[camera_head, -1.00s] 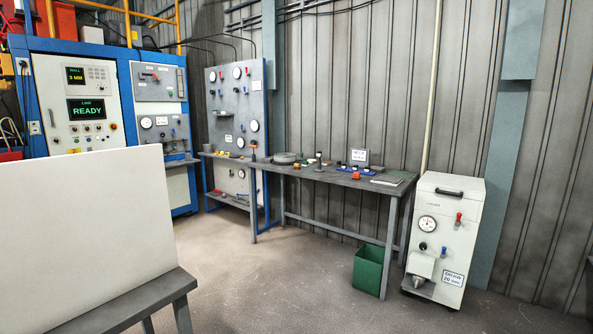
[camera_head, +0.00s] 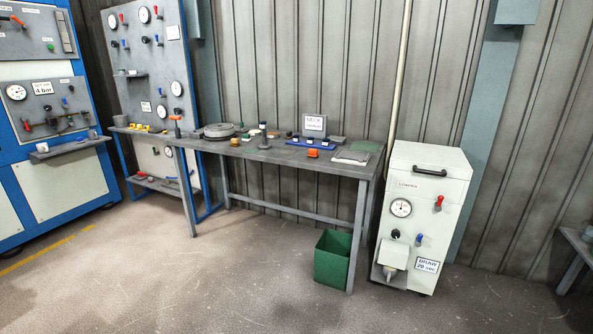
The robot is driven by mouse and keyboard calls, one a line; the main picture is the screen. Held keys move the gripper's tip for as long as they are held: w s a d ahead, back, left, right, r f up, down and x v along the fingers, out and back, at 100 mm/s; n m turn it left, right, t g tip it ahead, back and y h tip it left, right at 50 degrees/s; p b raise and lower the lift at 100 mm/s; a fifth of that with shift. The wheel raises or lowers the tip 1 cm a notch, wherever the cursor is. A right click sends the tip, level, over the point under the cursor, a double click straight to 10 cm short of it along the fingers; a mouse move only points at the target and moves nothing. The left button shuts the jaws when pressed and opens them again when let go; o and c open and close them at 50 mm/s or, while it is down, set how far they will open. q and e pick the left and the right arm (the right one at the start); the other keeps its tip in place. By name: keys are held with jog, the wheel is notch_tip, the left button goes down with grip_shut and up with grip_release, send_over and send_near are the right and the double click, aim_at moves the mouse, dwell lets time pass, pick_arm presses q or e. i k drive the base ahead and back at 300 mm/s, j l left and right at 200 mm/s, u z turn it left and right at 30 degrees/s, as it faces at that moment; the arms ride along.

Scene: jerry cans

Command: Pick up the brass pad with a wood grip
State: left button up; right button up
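I cannot pick out a brass pad with a wood grip for certain at this distance. Several small items stand on the grey workbench (camera_head: 232,151) ahead of me. Among them are a dark upright piece with a round base (camera_head: 265,139), an orange block (camera_head: 313,153) near the front edge, and small dark blocks on a blue strip (camera_head: 310,144). A round grey disc-shaped thing (camera_head: 219,130) lies at the left part of the bench. Neither of my grippers shows in the view.
A green bin (camera_head: 333,260) stands on the floor under the bench's right end. A white wheeled cabinet (camera_head: 424,220) with a gauge stands right of it. A gauge panel (camera_head: 135,85) and blue-framed machine (camera_head: 55,130) stand left. The floor (camera_head: 200,285) in front is clear.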

aim_at(235, 142)
jog(key=i+u, duration=0.25)
jog(key=i, duration=0.25)
jog(key=i+u, duration=0.25)
jog(key=i, duration=0.25)
jog(key=i+l+u, duration=0.2)
jog(key=i, duration=0.3)
jog(key=i+l+u, duration=0.1)
jog(key=i+u, duration=0.15)
jog(key=i, duration=0.25)
